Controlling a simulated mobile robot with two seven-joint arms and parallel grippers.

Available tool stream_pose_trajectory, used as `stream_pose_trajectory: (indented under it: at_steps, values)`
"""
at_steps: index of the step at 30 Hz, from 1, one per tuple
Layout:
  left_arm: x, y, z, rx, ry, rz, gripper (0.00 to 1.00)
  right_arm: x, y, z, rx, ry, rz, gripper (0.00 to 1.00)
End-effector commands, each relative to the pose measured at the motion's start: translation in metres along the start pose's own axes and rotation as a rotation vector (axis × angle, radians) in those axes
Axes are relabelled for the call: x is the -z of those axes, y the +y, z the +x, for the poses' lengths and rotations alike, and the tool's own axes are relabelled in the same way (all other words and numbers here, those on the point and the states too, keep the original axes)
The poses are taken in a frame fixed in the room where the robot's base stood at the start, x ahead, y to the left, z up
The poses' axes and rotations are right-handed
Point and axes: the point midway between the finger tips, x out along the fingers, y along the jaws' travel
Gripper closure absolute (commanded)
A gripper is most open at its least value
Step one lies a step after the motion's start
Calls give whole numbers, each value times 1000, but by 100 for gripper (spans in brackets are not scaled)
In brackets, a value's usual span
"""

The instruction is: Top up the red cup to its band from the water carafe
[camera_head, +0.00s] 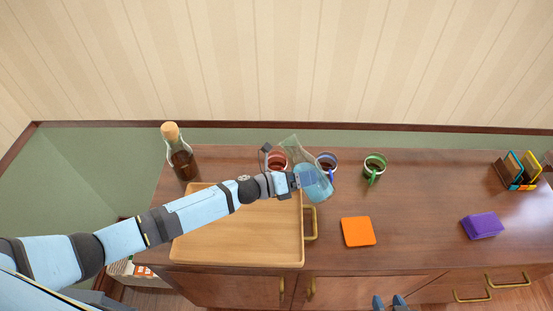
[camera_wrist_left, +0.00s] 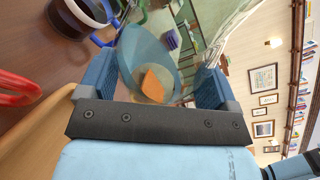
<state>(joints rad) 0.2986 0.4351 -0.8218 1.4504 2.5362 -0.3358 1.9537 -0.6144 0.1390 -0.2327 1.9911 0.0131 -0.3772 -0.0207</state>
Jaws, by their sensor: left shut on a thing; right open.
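The glass carafe (camera_head: 318,187) holds light blue water and is tilted. Its clear mouth end points to the upper left, beside the red cup (camera_head: 276,158). My left gripper (camera_head: 306,180) is shut on the carafe and holds it above the counter. In the left wrist view the carafe (camera_wrist_left: 150,55) fills the space between the blue fingers. The red cup is partly covered by my left wrist; its level and band cannot be made out, nor any stream. Its red handle (camera_wrist_left: 18,90) seems to show at the left wrist view's edge. My right gripper (camera_head: 390,302) is open and empty at the bottom edge.
A blue-handled cup (camera_head: 327,160) stands right behind the carafe, and a green cup (camera_head: 375,165) further right. A corked bottle (camera_head: 180,157) stands left. A wooden tray (camera_head: 235,255) lies under my left arm. An orange coaster (camera_head: 357,231), purple block (camera_head: 482,225) and rack (camera_head: 522,171) are right.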

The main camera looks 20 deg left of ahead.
Motion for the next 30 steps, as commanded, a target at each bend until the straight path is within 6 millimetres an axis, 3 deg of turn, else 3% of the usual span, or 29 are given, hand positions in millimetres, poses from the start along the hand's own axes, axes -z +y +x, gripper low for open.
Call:
stream_pose_trajectory:
  at_steps: [30]
  values:
    - [3,-1,2,28,-19,-60,69,-8,-1,6,3,3,0,57]
